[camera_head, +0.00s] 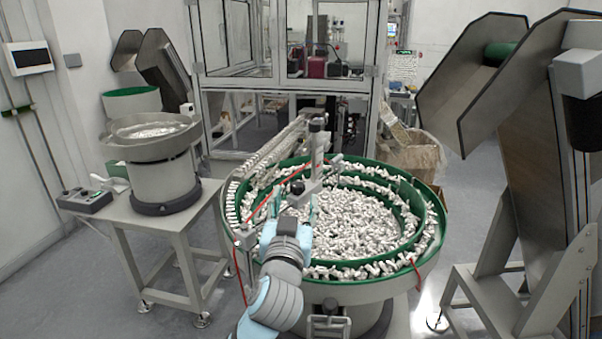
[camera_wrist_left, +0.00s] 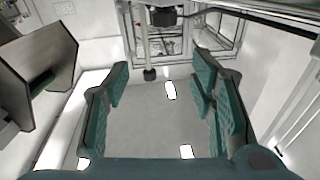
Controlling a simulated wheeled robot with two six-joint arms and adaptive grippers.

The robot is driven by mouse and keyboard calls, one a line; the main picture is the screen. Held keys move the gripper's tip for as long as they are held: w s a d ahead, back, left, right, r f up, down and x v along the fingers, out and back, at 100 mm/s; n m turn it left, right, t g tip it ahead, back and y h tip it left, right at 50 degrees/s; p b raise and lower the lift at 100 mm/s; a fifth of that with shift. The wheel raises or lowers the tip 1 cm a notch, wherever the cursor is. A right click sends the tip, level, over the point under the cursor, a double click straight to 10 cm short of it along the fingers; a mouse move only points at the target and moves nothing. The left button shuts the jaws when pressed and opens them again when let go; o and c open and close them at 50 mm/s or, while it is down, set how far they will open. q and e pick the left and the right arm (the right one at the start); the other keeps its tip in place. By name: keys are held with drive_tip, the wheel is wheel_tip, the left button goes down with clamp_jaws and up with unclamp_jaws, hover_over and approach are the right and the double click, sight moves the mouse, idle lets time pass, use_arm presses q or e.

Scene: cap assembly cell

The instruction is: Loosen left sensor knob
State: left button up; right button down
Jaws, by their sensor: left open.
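A sensor bracket (camera_head: 316,160) with rods and clamps stands over the left part of the green-rimmed bowl feeder. A small black knob (camera_head: 297,187) shows on its lower left side, and I take it for the left sensor knob. My left gripper (camera_head: 291,213) is just below this knob in the head view, apart from it as far as I can tell. In the left wrist view its green-padded fingers (camera_wrist_left: 162,100) are spread wide with nothing between the pads. A dark round knob on a rod (camera_wrist_left: 150,74) shows beyond them. My right gripper is not in view.
The bowl feeder (camera_head: 360,293) is full of small metallic parts, with thin red cables around it. A track runs back to a glazed cabinet (camera_head: 285,85). A smaller feeder (camera_head: 160,170) stands on a table at left; a large hopper (camera_head: 535,130) stands at right.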

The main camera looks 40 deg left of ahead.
sight(300, 188)
use_arm(q)
drive_tip(key=shift+n+g, duration=0.4)
drive_tip(key=shift+g, duration=0.1)
drive_tip(key=x, duration=0.3)
drive_tip(key=f+x, duration=0.1)
drive_tip(key=x, duration=0.3)
drive_tip(key=f+x, duration=0.1)
drive_tip(key=x, duration=0.3)
drive_tip(key=shift+a+b, duration=0.2)
drive_tip(key=shift+b, duration=0.1)
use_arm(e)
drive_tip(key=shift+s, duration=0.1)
use_arm(q)
drive_tip(key=shift+s, duration=0.1)
drive_tip(key=c, duration=1.2)
drive_tip(key=n+g+y+b, duration=0.4)
drive_tip(key=shift+d+f, duration=0.1)
drive_tip(key=shift+f, duration=0.25)
drive_tip(key=shift+r+n+g+y, duration=0.1)
drive_tip(key=shift+n+g+y, duration=0.2)
drive_tip(key=shift+g, duration=0.4)
drive_tip(key=shift+r, duration=0.15)
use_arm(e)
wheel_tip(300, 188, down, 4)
use_arm(q)
drive_tip(key=o, duration=1.2)
